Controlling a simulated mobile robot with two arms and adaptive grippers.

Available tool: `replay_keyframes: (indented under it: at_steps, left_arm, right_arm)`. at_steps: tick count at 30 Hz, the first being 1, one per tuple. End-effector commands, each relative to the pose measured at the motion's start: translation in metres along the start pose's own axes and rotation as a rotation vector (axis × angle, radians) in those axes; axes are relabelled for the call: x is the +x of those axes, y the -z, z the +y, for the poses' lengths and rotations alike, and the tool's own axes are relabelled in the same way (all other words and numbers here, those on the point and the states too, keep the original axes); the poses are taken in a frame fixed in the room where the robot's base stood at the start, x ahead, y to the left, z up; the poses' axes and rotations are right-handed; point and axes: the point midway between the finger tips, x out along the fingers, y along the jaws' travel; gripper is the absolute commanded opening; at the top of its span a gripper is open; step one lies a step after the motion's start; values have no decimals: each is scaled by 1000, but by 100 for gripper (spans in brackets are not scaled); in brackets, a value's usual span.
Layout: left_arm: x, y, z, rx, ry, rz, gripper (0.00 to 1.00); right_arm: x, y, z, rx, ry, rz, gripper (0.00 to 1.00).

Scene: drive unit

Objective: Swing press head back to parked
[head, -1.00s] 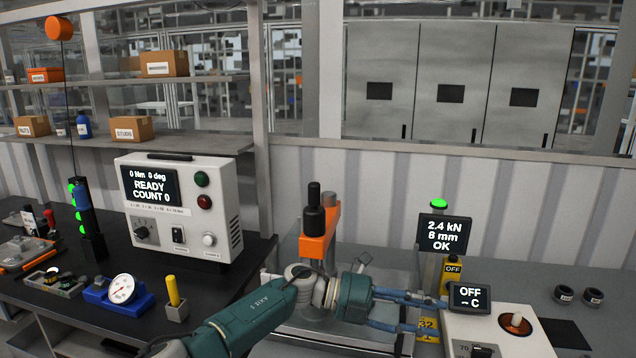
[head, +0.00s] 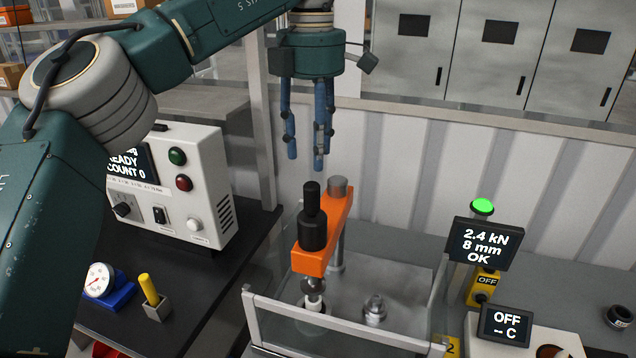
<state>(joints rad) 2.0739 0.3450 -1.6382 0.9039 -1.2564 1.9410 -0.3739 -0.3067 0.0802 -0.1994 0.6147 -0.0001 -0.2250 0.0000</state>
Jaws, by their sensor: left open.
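The press head is an orange arm (head: 318,247) on a grey upright post (head: 338,225). A black cylinder with a narrower black top (head: 312,225) stands at its near end. The arm points toward me, over a small light part (head: 312,301) in the press tray. My left gripper (head: 305,165) points down with its blue fingers apart and empty. It appears above the press head in the picture and apart from it. My right gripper is not in view.
The press tray has a pale raised front rail (head: 340,323) and a metal fitting (head: 375,310) inside. A press display (head: 480,243) reads 2.4 kN, 8 mm, OK, under a green lamp (head: 482,207). A controller box (head: 185,185) stands left.

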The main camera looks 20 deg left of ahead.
Motion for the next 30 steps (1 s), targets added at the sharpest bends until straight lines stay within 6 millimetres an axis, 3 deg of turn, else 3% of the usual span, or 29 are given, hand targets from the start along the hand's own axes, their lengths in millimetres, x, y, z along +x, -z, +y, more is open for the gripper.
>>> replay_keyframes:
  at_steps: [18,30]
  left_arm:
    - [96,0,-1,0,5,-1,43]
    - [106,-1,-1,0,3,-3,43]
  right_arm:
    - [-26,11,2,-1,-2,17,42]
    - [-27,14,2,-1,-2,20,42]
